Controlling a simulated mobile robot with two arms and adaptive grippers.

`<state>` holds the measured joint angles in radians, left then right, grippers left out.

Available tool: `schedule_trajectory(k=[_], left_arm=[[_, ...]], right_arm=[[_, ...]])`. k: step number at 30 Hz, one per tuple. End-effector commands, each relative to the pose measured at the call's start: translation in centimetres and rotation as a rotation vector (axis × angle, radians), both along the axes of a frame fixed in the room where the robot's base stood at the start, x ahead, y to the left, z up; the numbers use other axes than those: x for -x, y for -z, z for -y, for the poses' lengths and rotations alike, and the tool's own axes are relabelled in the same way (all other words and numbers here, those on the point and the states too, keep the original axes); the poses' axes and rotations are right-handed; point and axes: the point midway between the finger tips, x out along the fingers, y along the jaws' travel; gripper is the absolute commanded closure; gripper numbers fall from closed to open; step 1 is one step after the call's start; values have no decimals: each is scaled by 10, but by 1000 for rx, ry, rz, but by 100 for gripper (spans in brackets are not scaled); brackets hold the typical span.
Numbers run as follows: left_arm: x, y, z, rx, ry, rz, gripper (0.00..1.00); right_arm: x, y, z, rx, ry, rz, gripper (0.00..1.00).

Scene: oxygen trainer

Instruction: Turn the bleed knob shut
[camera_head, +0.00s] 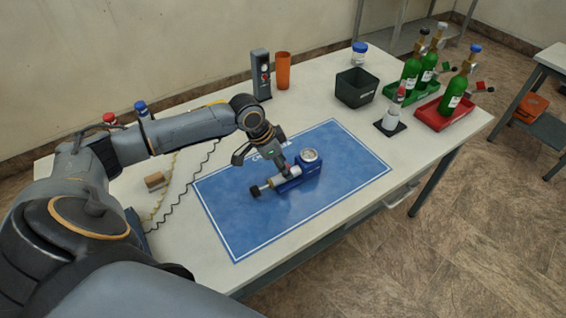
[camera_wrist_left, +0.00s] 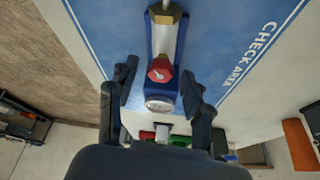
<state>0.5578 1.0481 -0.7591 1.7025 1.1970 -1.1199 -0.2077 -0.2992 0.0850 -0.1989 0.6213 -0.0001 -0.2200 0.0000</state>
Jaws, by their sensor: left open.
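My left gripper (camera_head: 266,162) is open above the block. In the left wrist view its fingers (camera_wrist_left: 158,82) stand on either side of the bleed knob, apart from it. My right gripper is out of view.
Green bottles (camera_head: 454,95) stand in green and red trays (camera_head: 440,116) at the back right. A black bin (camera_head: 356,87), a white bottle on a black stand (camera_head: 391,121), an orange cup (camera_head: 283,70) and a grey device (camera_head: 261,74) stand behind the mat. The mat's front is clear.

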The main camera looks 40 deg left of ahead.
Motion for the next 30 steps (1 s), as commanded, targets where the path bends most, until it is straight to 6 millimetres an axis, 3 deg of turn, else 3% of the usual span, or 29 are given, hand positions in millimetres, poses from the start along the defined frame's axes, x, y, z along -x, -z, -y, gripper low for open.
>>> schedule_trajectory(k=[8, 15, 30], left_arm=[[0, 1, 0, 0, 0, 0, 52], [0, 1, 0, 0, 0, 0, 100], [-1, -1, 0, 3, 112, -2, 100]], right_arm=[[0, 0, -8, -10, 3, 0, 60], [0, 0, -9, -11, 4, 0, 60], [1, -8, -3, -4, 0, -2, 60]])
